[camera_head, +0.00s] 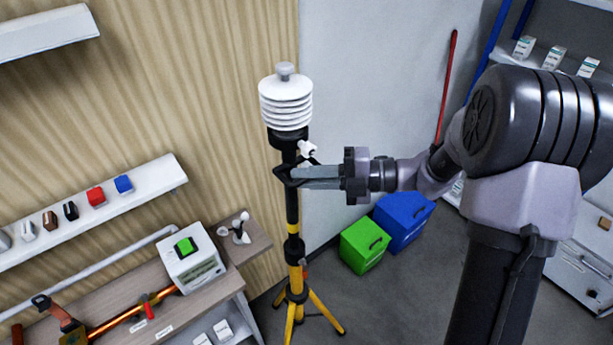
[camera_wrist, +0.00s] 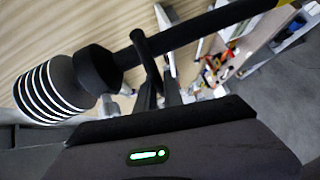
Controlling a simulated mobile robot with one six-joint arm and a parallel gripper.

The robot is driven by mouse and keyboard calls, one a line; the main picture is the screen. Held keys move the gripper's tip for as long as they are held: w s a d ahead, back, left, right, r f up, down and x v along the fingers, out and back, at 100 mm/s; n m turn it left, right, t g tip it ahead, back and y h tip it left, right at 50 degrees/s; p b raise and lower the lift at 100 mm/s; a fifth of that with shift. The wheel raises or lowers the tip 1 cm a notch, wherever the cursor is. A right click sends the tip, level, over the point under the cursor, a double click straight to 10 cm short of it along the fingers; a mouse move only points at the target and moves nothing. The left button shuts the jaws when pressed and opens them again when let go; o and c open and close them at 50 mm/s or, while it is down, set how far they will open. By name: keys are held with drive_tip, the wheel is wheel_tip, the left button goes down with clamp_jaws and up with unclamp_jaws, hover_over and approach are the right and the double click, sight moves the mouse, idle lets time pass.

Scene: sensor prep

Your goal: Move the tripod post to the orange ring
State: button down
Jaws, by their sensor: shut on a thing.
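The tripod post (camera_head: 293,218) stands upright in the head view, black above with yellow bands and yellow legs spread on the floor. A white ribbed sensor (camera_head: 286,101) sits on its top. My gripper (camera_head: 292,176) comes in from the right and is shut on the black upper part of the post, just below the sensor. In the wrist view the black post (camera_wrist: 200,27) runs across the top, with the ribbed sensor (camera_wrist: 48,90) at the left. The gripper fingers (camera_wrist: 158,85) meet the post there. I see no orange ring in either view.
A workbench (camera_head: 252,243) with a white box (camera_head: 193,263) stands left of the post. A green bin (camera_head: 363,246) and a blue bin (camera_head: 404,220) stand on the floor to the right. A wall shelf (camera_head: 140,190) holds small blocks. Grey floor is clear between the tripod and the bins.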

wheel_tip(320, 180, up, 28)
drive_tip(key=p, duration=2.2)
drive_tip(key=shift+f, duration=0.25)
drive_tip(key=c, duration=1.5)
unclamp_jaws()
drive_tip(key=shift+f, duration=0.1)
drive_tip(key=b+v, duration=0.3)
drive_tip(key=v, duration=1.4)
drive_tip(key=shift+d, duration=0.3)
